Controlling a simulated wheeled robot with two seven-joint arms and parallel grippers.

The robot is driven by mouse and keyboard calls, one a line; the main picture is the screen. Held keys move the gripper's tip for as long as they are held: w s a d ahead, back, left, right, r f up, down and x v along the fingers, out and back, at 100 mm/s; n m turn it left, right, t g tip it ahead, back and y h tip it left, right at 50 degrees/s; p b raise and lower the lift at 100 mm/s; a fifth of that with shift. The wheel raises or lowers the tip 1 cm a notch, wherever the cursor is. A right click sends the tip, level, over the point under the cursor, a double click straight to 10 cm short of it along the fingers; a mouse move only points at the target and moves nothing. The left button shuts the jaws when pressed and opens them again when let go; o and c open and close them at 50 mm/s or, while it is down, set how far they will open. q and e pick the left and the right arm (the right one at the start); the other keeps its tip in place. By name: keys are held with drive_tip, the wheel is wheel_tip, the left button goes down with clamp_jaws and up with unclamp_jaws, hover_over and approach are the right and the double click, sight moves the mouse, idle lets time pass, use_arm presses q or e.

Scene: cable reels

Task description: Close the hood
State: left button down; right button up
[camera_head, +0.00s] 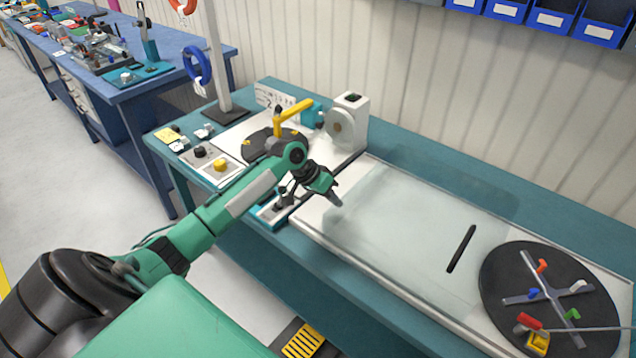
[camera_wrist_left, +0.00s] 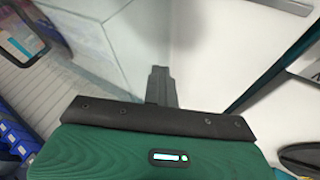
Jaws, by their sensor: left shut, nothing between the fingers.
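The hood is a clear, see-through panel (camera_head: 400,235) over the white middle of the teal bench, with a black bar handle (camera_head: 461,248) near its right side. I cannot tell from these views how far it is tilted. My left gripper (camera_head: 334,197) is shut and empty at the left edge of the panel, well away from the handle. I cannot tell whether it touches the panel. In the left wrist view its fingers (camera_wrist_left: 160,86) are together in front of pale, glassy surfaces. My right gripper is not in view.
A black reel (camera_head: 500,300) with coloured clips is at the bench's right end. Another dark reel (camera_head: 262,143) with a yellow arm (camera_head: 293,111) is at the left, beside a white machine (camera_head: 349,122). A control box with knobs (camera_head: 220,166) sits at the left front. Blue bins (camera_head: 552,18) hang above.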

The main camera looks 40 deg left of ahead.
sight(391, 228)
use_arm(q)
drive_tip(key=d+p, duration=0.2)
drive_tip(key=d, duration=0.4)
drive_tip(key=s+d+p, duration=0.1)
drive_tip(key=d+p, duration=0.2)
drive_tip(key=d, duration=0.3)
drive_tip(key=d+p, duration=0.2)
drive_tip(key=d, duration=0.5)
drive_tip(key=shift+s+r, duration=0.25)
drive_tip(key=shift+r, duration=0.15)
drive_tip(key=d+p, duration=0.1)
drive_tip(key=d, duration=0.4)
drive_tip(key=d+p, duration=0.1)
drive_tip(key=d, duration=0.4)
drive_tip(key=s+d+p, duration=0.1)
drive_tip(key=d+p, duration=0.1)
drive_tip(key=d, duration=0.4)
drive_tip(key=shift+s+f, duration=0.1)
drive_tip(key=shift+f, duration=0.25)
drive_tip(key=shift+d, duration=0.1)
drive_tip(key=shift+s, duration=0.1)
